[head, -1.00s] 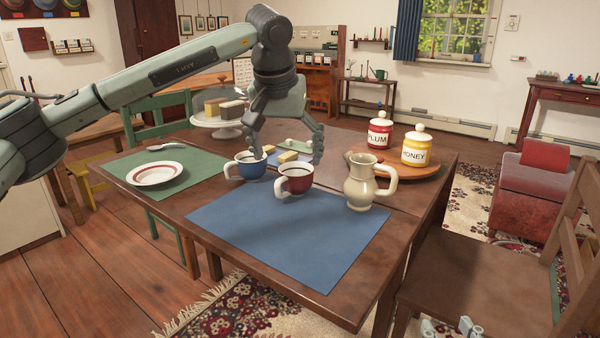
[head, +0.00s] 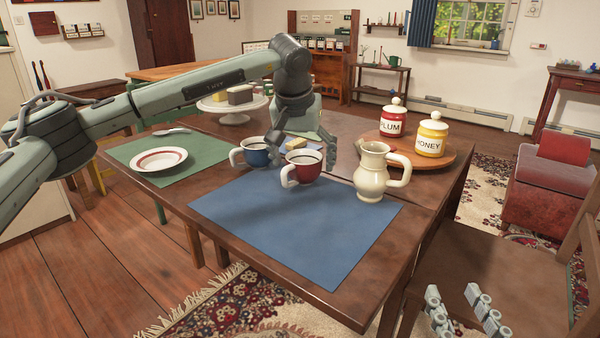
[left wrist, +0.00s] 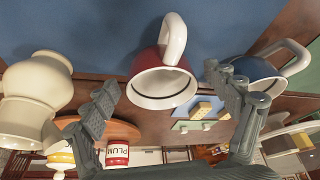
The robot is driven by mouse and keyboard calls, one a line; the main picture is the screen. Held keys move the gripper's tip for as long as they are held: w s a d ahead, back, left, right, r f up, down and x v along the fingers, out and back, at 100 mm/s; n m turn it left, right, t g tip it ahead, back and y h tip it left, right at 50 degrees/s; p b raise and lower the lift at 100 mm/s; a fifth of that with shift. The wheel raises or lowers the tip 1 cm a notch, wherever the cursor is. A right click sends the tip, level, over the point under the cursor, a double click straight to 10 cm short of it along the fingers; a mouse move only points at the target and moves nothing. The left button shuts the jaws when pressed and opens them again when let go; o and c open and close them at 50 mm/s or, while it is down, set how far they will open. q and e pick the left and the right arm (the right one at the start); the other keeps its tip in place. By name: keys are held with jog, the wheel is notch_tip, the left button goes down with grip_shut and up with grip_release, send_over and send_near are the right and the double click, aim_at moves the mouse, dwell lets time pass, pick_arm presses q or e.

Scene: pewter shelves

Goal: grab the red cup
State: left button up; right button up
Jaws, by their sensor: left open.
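The red cup (head: 308,168), with a white handle (head: 287,177) and a white inside, stands upright at the far edge of the blue mat (head: 300,225). My left gripper (head: 303,146) is open, low on the far side of the red cup, with its fingers spread. In the left wrist view the red cup (left wrist: 155,85) shows between the two fingers, apart from both. My right gripper (head: 455,295) shows in part at the lower right of the head view, its fingers apart and empty.
A blue cup (head: 257,156) stands close left of the red cup, near one left finger. A cream jug (head: 370,178) stands to the right. Behind it, a round board holds the PLUM jar (head: 391,124) and HONEY jar (head: 430,138). The near blue mat is clear.

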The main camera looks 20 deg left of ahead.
pick_arm(q)
jog(key=shift+r, duration=0.1)
jog(key=c, duration=1.4)
